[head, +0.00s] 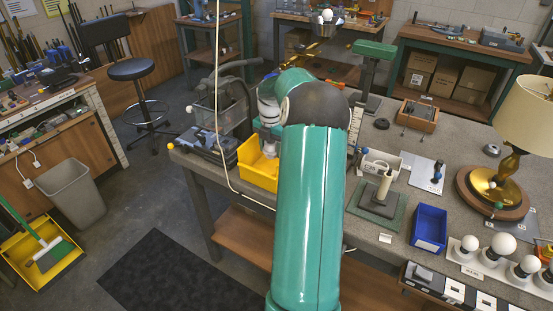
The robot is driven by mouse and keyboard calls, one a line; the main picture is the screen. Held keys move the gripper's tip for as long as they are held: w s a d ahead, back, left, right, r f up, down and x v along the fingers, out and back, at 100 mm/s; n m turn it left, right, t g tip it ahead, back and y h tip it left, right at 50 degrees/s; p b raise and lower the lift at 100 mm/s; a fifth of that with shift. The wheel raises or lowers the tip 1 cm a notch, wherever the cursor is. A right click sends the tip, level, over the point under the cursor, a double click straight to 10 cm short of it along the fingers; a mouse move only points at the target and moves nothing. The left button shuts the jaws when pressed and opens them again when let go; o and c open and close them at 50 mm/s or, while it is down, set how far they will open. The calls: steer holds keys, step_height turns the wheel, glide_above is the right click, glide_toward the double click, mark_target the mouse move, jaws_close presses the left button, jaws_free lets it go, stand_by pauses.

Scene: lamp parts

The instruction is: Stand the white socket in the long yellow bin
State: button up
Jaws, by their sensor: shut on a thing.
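The long yellow bin (257,177) stands at the left end of the grey workbench, its right part hidden behind my green arm. My gripper (267,140) is at the bin, pointing down, small and partly covered by my arm. It is shut on a small white piece (269,151), which looks like the white socket, at or just inside the bin's opening. I cannot tell whether the socket touches the bin floor, and its lower end is hard to make out.
A dark grey tool case (207,146) lies left of the bin, with a clear container (212,112) behind it. To the right are a blue bin (430,226), a green pad with a post (378,206), a brass lamp (506,165) and several white bulbs. A pale cord hangs left of the bin.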

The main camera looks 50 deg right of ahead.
mark_target(271, 170)
step_height(271, 170, down, 2)
steer(key=shift+w+d+f, duration=0.1)
steer(key=shift+a+f, duration=0.2)
steer(key=shift+f, duration=2)
steer(key=shift+d, duration=0.1)
steer(key=shift+f, duration=0.1)
steer(key=o, duration=1.1)
step_height(271, 170, up, 12)
steer(key=shift+r, duration=0.2)
